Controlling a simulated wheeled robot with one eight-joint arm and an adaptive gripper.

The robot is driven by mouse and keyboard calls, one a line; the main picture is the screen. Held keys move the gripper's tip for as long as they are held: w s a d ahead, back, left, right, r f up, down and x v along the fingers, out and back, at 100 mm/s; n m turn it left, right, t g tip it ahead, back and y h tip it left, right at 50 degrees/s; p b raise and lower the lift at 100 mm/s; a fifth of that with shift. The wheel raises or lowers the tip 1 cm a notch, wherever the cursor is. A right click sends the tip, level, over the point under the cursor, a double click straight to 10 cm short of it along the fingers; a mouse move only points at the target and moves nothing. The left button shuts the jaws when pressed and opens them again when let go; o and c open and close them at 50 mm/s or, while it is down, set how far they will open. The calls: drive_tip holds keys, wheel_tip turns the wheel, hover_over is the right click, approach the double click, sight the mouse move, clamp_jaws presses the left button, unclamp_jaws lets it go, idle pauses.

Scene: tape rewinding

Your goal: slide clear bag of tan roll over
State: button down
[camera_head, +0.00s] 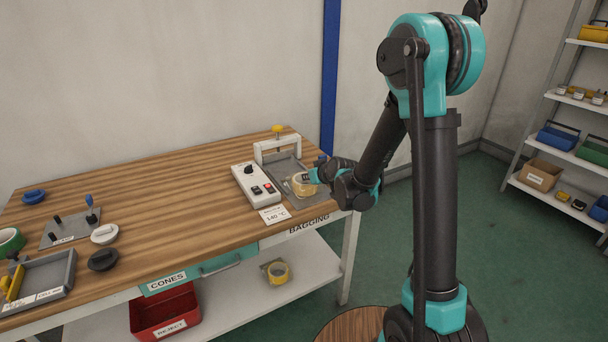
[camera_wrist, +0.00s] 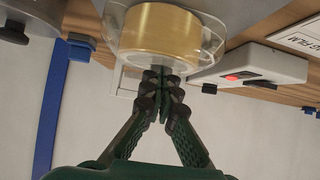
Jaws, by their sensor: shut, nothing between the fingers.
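The clear bag (camera_wrist: 210,48) with the tan roll (camera_wrist: 165,32) inside fills the top of the wrist view. In the head view the bagged tan roll (camera_head: 303,184) lies on the grey plate of the bag sealer (camera_head: 278,166) at the table's right end. My gripper (camera_wrist: 163,78) is shut and empty, with its fingertips close against the side of the bag. I cannot tell whether they touch it. In the head view my gripper (camera_head: 318,175) comes in from the right and partly hides the roll's right side.
The sealer's white control box (camera_head: 257,186) stands left of the plate, with a white label card (camera_head: 274,214) in front. The middle of the wooden table (camera_head: 180,200) is clear. Several pegs and discs lie at the left. A yellow roll (camera_head: 277,271) is on the lower shelf.

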drive_tip(key=shift+s+d+f, duration=0.1)
drive_tip(key=shift+s+f, duration=0.05)
drive_tip(key=shift+s, duration=0.05)
drive_tip(key=shift+w+r, duration=0.1)
drive_tip(key=shift+r, duration=0.55)
drive_tip(key=s+d+f+m+g+h, duration=0.2)
drive_tip(key=s+d+m+h, duration=0.1)
drive_tip(key=s+d, duration=1)
drive_tip(key=s+d+f+m+g+h, duration=0.1)
drive_tip(key=s+d+m+g+h, duration=0.2)
drive_tip(key=s+d, duration=1)
drive_tip(key=s, duration=0.6)
drive_tip(key=shift+f+m, duration=0.4)
